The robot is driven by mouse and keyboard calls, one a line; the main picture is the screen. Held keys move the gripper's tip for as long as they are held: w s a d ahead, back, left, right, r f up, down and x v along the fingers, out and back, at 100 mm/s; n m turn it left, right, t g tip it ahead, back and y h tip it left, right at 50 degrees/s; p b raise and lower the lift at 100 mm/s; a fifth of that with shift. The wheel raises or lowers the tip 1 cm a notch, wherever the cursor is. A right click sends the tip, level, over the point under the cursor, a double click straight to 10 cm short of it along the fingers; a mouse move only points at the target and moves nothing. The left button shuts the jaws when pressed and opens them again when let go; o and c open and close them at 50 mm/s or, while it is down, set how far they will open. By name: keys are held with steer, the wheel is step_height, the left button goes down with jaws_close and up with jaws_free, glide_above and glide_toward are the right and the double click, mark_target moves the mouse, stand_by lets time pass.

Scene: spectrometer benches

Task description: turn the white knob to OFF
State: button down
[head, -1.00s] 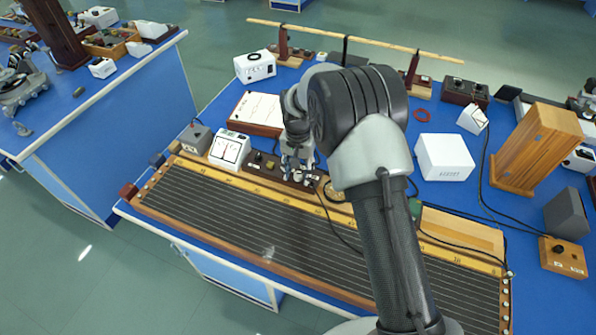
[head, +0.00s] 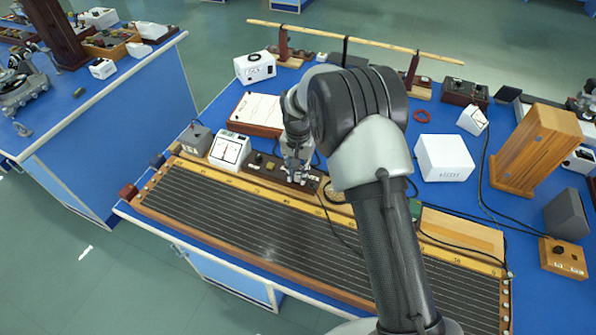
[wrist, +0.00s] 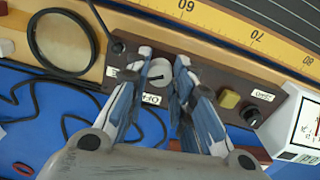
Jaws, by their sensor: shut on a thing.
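The white knob (wrist: 158,75) sits on a dark brown box (wrist: 209,78), between the fingers of my gripper (wrist: 162,66) in the wrist view. A dark pointer mark shows on the knob's face. A white label (wrist: 150,98) with upside-down lettering lies beside the knob, partly covered by a finger. My gripper is shut on the knob, one finger on each side. In the head view my gripper (head: 296,176) reaches down onto the box (head: 263,169), and the knob is hidden by the fingers.
The box also carries a yellow button (wrist: 229,99) and a black knob (wrist: 251,117). A white meter (head: 228,149) stands left of the box. A long board with dark strips (head: 250,230) lies in front. A black cable and a round lens-like ring (wrist: 62,42) are close by.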

mark_target(298, 175)
steer(key=shift+n, duration=0.3)
steer(key=n+p, duration=0.1)
steer(key=n, duration=0.3)
steer(key=shift+n, duration=0.4)
steer(key=n+p, duration=0.1)
steer(key=n, duration=0.5)
steer(key=c, duration=1.4)
jaws_free()
steer(key=shift+o, duration=0.2)
step_height(298, 175, up, 12)
